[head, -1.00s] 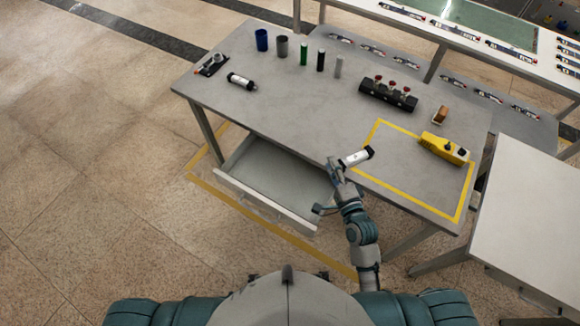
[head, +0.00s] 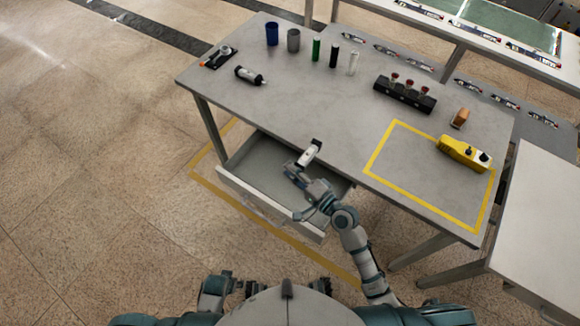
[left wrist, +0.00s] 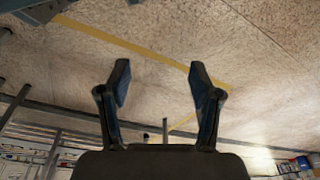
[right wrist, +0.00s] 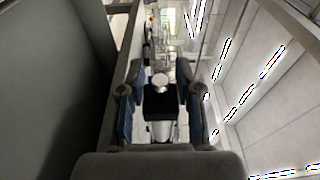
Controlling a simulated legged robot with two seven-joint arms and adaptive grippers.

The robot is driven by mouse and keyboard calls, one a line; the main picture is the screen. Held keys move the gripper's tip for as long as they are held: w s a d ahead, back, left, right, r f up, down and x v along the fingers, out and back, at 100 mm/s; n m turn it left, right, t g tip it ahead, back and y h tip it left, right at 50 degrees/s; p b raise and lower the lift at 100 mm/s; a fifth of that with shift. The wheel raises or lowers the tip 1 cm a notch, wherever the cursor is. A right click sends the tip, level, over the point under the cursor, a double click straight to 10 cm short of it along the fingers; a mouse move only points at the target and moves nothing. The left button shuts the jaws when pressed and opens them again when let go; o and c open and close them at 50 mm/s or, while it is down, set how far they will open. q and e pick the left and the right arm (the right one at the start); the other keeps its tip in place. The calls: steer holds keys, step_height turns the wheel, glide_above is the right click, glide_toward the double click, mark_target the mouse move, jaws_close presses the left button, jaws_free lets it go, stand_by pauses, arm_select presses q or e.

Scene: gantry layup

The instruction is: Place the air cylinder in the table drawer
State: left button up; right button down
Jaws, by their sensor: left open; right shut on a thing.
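The air cylinder (head: 308,155) is white with black ends. My right gripper (head: 299,171) is shut on it, above the back right part of the open table drawer (head: 258,158). In the right wrist view, the cylinder (right wrist: 160,105) is between the two fingers, its black end and a light tip showing. The drawer is pulled out under the table's front edge, and its visible floor is empty. My left gripper (left wrist: 162,85) is open and empty over the floor. A similar black-and-white cylinder (head: 251,76) lies on the table at the left.
A white table (head: 550,220) stands at the right. The table's front edge borders the drawer.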

arm_select(q)
step_height(320, 180, up, 6)
steer(key=b, duration=0.2)
steer(key=shift+w+r, duration=0.2)
steer(key=shift+w, duration=0.05)
arm_select(e)
steer(key=w+f, duration=0.3)
steer(key=shift+w+a+f, duration=0.4)
arm_select(q)
steer(key=shift+a, duration=0.1)
arm_select(e)
steer(key=shift+a, duration=0.1)
arm_select(q)
steer(key=shift+s+a+r, duration=0.1)
arm_select(e)
steer(key=shift+a+f, duration=0.1)
steer(key=shift+f, duration=0.05)
